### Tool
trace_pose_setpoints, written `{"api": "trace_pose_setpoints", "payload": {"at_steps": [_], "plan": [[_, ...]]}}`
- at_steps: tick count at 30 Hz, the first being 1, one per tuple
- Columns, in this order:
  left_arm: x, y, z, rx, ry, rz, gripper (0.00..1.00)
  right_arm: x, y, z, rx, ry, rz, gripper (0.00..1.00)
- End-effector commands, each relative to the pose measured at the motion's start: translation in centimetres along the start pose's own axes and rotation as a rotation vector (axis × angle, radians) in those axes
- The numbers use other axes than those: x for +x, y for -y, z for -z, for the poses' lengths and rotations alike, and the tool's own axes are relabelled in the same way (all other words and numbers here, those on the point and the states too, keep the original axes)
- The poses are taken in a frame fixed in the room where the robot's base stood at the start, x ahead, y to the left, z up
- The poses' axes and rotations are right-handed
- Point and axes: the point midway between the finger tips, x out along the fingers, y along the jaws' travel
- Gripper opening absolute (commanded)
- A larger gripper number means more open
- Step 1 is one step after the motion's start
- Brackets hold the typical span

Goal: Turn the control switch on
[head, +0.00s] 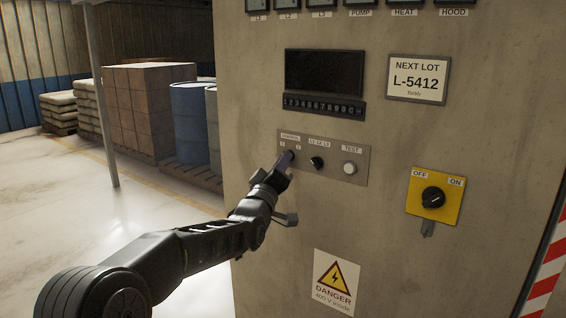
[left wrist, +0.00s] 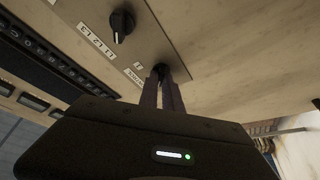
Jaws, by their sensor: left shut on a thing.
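The control switch (left wrist: 160,69) is a dark knob under the CONTROL label on the small panel of the grey cabinet. My left gripper (left wrist: 162,82) is shut on it, with both fingers reaching up to the panel. In the head view my left gripper (head: 284,162) covers most of the switch, so its pointer position cannot be seen. My right gripper is in neither view.
On the same panel are a black L1 L2 L3 knob (head: 317,162) and a white TEST button (head: 350,168). A yellow OFF/ON plate with a black rotary knob (head: 433,197) is lower right. A dark display (head: 325,72) sits above. Drums and stacked goods stand at left.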

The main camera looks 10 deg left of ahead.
Motion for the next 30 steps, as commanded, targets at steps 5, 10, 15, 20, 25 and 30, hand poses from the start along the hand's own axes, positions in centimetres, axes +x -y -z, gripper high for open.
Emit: {"api": "trace_pose_setpoints", "payload": {"at_steps": [5,10,15,20,25,30], "plan": [[0.0,0.0,0.0,0.0,0.0,0.0,0.0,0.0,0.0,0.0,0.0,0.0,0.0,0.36],[0.0,0.0,0.0,0.002,0.0,-0.001,0.0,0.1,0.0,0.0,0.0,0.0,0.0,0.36],[0.0,0.1,-0.1,0.022,-0.001,-0.01,0.0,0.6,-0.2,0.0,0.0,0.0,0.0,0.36],[-0.1,0.3,-0.2,0.072,-0.002,-0.031,0.0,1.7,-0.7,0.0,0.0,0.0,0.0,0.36],[-0.1,0.5,-0.2,0.163,-0.003,-0.068,0.0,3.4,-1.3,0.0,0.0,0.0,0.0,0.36],[-0.1,0.7,-0.2,0.289,-0.003,-0.119,0.0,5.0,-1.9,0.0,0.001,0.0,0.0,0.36]]}}
